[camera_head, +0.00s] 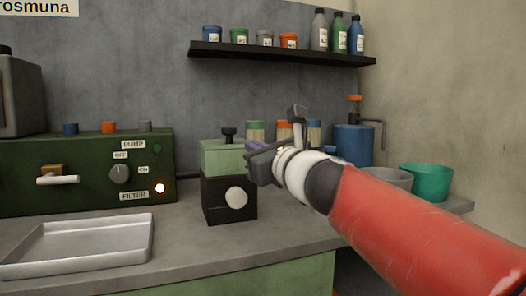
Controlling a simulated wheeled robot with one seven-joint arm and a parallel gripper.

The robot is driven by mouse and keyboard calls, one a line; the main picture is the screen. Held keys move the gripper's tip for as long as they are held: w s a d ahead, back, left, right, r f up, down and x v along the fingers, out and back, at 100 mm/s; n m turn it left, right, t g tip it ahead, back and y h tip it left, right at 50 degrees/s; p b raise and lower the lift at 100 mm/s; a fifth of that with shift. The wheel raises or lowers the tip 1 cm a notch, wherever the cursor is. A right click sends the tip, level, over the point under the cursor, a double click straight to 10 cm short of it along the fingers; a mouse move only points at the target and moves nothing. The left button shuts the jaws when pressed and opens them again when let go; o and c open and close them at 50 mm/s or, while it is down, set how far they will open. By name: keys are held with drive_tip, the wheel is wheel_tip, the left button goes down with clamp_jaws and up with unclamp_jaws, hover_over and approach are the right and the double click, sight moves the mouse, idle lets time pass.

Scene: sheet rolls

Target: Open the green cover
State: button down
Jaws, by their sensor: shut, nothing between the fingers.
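The green cover (221,158) sits on top of a black box (226,212) on the grey counter. It looks level and down on the box, with a dark knob (228,134) on its top. The box has a round pale knob (236,197) on its front. My gripper (252,163) is at the right side of the cover, close to it; I cannot tell whether it touches. Its fingers are small and partly hidden by the wrist, and it is shut with nothing seen in it. My red arm reaches in from the lower right.
A dark green pump unit (75,172) with a dial stands left of the box. A metal tray (80,246) lies front left. Several jars stand behind my gripper. A blue container (353,144) and a teal bowl (427,181) are right. A shelf (280,53) hangs above.

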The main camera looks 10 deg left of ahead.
sight(226, 148)
drive_tip(key=x, duration=0.6)
drive_tip(key=shift+p, duration=0.4)
drive_tip(key=shift+r, duration=0.1)
